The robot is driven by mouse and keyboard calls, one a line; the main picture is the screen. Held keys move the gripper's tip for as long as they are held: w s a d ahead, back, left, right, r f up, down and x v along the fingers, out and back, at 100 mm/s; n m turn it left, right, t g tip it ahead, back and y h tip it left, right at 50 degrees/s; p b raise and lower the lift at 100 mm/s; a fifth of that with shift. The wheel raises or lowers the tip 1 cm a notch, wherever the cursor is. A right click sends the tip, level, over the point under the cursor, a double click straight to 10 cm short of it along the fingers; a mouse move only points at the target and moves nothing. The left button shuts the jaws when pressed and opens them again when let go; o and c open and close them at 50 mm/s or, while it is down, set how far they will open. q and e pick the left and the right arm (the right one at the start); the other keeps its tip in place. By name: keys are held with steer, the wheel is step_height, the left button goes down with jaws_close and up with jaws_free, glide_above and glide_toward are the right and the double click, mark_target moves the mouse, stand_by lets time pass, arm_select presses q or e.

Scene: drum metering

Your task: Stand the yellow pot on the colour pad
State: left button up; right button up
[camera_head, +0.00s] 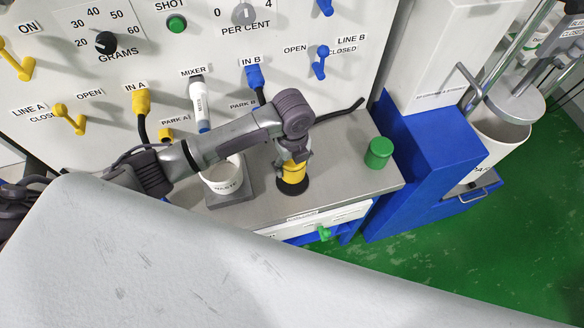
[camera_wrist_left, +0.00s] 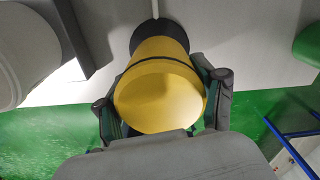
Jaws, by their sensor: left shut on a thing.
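The yellow pot (camera_head: 292,174) is upright at the front of the grey bench top. It also shows in the wrist view (camera_wrist_left: 160,98), with a dark band around it. My left gripper (camera_head: 293,157) comes down on it from above and is shut on it, with one finger on each side in the wrist view (camera_wrist_left: 162,88). A round black pad (camera_head: 293,190) lies under the pot and also shows beyond it in the wrist view (camera_wrist_left: 158,28). I cannot tell whether the pot's base touches the pad. My right gripper is not in view.
A white WASTE cup (camera_head: 222,178) stands on a grey block (camera_head: 232,192) left of the pot. A green pot (camera_head: 378,153) stands at the bench's right end. The panel (camera_head: 210,50) with knobs and hoses rises behind. Bench between the yellow and green pots is clear.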

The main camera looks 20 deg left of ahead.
arm_select(q)
step_height(320, 180, down, 3)
steer(key=shift+f+p, duration=0.15)
steer(key=shift+p, duration=0.3)
steer(key=shift+f, duration=0.35)
steer(key=shift+f, duration=0.1)
steer(key=o, duration=1.3)
step_height(320, 180, up, 12)
steer(key=shift+r+b, duration=0.1)
steer(key=shift+b, duration=0.6)
